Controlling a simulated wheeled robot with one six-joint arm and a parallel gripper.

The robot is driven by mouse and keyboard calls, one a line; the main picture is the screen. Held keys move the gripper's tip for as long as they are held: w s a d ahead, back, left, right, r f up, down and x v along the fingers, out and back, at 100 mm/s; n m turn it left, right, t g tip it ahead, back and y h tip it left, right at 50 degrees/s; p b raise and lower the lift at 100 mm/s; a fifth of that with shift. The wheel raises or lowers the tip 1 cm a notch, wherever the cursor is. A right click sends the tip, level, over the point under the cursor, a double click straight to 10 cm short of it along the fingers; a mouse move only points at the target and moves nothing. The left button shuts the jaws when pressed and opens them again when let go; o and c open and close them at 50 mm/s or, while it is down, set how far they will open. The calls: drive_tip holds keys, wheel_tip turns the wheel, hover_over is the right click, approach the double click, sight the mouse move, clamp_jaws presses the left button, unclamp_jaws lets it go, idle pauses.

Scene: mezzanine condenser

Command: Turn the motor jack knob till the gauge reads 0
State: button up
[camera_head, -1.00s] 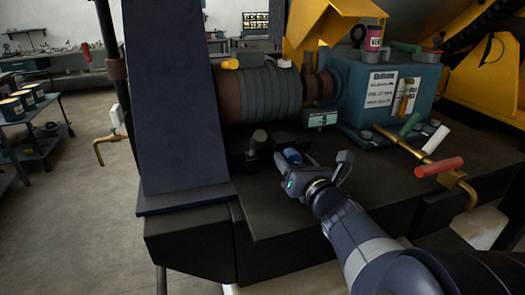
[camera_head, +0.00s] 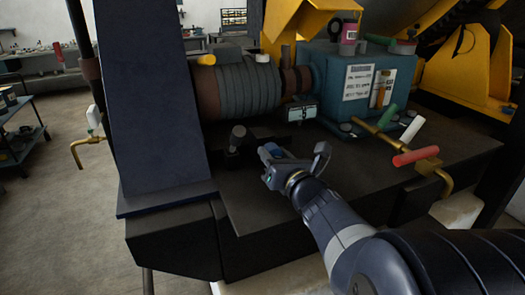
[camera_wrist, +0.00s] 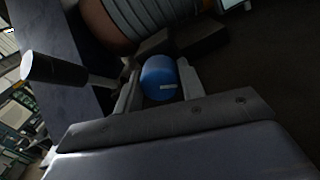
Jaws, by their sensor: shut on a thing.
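The blue motor jack knob (camera_head: 274,150) sits low on the dark bench in front of the motor. In the wrist view the knob (camera_wrist: 160,78) lies between my two fingers, with a small pale mark on its face. My gripper (camera_head: 292,160) is shut on the knob; it also shows in the wrist view (camera_wrist: 160,92). The gauge (camera_head: 302,112) is a small pale display under the shaft, behind the knob. A dark digit shows on it, apparently a 5, but too small to be sure of any sign.
A black-handled post (camera_head: 238,133) stands just left of my gripper. The ribbed motor (camera_head: 245,88) and the teal pump box (camera_head: 352,82) are behind. A brass pipe with a red handle (camera_head: 415,156) is at right. Bare bench top lies between gripper and pipe.

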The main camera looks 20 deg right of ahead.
drive_tip(key=n+b, duration=0.1)
drive_tip(key=b, duration=0.2)
drive_tip(key=shift+f+n, duration=0.25)
drive_tip(key=shift+n, duration=0.15)
drive_tip(key=shift+n+b, duration=0.8)
drive_tip(key=shift+b, duration=0.1)
drive_tip(key=shift+r+n+b, duration=0.2)
drive_tip(key=shift+n+b, duration=0.2)
drive_tip(key=shift+n, duration=0.1)
drive_tip(key=o, duration=1)
drive_tip(key=shift+s, duration=0.1)
